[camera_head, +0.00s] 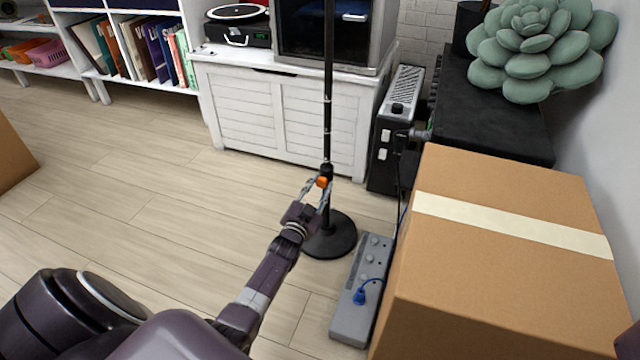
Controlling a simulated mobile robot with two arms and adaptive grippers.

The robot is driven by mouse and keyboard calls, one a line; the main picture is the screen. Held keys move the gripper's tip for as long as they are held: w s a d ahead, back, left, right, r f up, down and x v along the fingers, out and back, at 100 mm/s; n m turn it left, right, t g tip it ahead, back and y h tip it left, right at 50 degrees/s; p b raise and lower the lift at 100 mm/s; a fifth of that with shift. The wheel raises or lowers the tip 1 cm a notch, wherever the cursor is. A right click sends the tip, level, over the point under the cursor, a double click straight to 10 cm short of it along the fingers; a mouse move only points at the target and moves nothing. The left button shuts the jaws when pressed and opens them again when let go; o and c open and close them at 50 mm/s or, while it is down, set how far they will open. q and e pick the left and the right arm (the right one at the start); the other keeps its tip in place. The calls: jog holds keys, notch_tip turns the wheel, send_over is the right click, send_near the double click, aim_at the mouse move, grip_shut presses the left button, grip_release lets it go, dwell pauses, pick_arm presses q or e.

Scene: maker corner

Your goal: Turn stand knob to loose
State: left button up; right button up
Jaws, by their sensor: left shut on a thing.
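A black stand with a thin upright pole (328,95) rises from a round black base (330,236) on the floor. A small orange knob (322,182) sits on the pole low down, above the base. My left gripper (319,188) reaches up to the pole, with its fingers around the orange knob and shut on it. The fingers partly hide the knob, so its turned position cannot be read. My right gripper is not in view.
A large taped cardboard box (490,285) stands at the right. A grey power strip (352,318) with a blue plug lies beside the stand's base. A white cabinet (270,118) and a black heater-like unit (380,165) stand behind.

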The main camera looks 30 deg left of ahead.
pick_arm(q)
jog(key=shift+f+n, duration=0.1)
jog(key=shift+n, duration=0.5)
jog(key=o, duration=1.2)
jog(key=shift+s, duration=0.1)
jog(key=v, duration=1.2)
